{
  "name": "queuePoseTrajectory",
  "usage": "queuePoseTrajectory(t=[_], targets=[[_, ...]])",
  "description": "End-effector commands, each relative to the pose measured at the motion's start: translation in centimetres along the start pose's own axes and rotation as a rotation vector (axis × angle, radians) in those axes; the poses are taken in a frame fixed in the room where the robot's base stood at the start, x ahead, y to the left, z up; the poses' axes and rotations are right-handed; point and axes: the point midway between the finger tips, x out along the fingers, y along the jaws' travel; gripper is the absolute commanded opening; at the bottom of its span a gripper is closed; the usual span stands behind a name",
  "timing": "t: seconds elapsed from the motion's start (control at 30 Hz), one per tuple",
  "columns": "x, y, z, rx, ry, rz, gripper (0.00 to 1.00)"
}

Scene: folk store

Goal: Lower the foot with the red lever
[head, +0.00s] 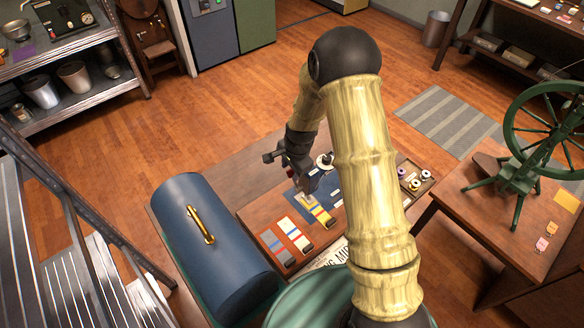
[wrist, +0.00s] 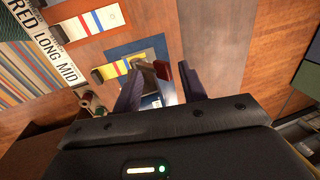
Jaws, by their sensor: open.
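My gripper (wrist: 162,80) is open, with its two dark fingers spread in the wrist view. A dark red piece (wrist: 186,78), possibly the red lever, shows beside the right finger. Whether it touches that finger I cannot tell. A pale grey upright part (wrist: 164,76) stands between the fingers and may belong to the foot; its height is unclear. In the head view, my gripper (head: 292,174) is low over the blue mat (head: 325,194) on the wooden board, and the lever is hardly visible behind it. A striped yellow swatch (head: 320,214) lies beside the pale part.
A blue domed case (head: 212,244) with a brass handle stands left of the board. Other striped swatches (head: 294,234) lie at the board's front. Thread spools (head: 414,184) sit in a tray at right. A green spinning wheel (head: 530,160) stands on the right table.

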Motion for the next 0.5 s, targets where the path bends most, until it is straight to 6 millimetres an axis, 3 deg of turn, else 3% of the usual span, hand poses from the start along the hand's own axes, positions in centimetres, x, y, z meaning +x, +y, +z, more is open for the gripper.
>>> queuePoseTrajectory(t=[0.17, 0.5], targets=[[1.4, 0.0, 0.0, -0.001, 0.0, 0.0, 0.42], [1.9, 0.0, 0.0, -0.001, 0.0, 0.0, 0.42]])
